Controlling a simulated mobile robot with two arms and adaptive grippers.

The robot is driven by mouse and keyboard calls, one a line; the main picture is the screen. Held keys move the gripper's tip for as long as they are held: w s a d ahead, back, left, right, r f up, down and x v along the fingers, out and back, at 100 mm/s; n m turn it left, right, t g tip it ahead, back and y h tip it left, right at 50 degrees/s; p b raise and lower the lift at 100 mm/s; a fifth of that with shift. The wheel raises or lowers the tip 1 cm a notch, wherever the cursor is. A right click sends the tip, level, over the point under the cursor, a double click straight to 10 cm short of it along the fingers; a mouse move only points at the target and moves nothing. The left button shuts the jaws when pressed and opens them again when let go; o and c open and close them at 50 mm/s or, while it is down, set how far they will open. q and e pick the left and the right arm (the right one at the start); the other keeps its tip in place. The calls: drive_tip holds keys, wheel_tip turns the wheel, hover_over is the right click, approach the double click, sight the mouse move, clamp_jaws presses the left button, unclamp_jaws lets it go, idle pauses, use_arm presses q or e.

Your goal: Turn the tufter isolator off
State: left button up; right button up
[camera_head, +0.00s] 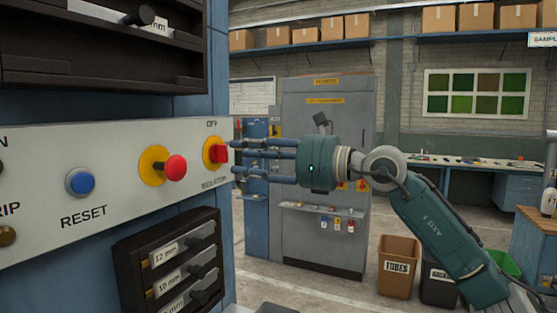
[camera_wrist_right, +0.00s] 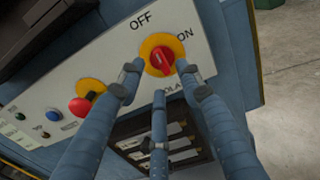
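The isolator (camera_head: 216,153) is a red rotary knob on a yellow disc, at the right end of the pale control panel (camera_head: 120,205). OFF is printed above it and ISOLATOR below. In the right wrist view the isolator (camera_wrist_right: 160,59) has OFF at its upper left and ON at its right; which mark the knob points to is hard to tell. My right gripper (camera_head: 238,157) reaches in from the right, its fingers spread and pointing at the knob. In the wrist view the open fingertips (camera_wrist_right: 157,82) stand around the knob's lower side; contact cannot be told. My left gripper is out of view.
A red mushroom button (camera_head: 175,168) on a yellow disc sits just left of the isolator, then a blue RESET button (camera_head: 80,182). A dark rack of labelled drawers (camera_head: 170,262) juts out below the panel. Open floor lies to the right.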

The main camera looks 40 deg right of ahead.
drive_tip(key=v, duration=0.7)
idle(0.6)
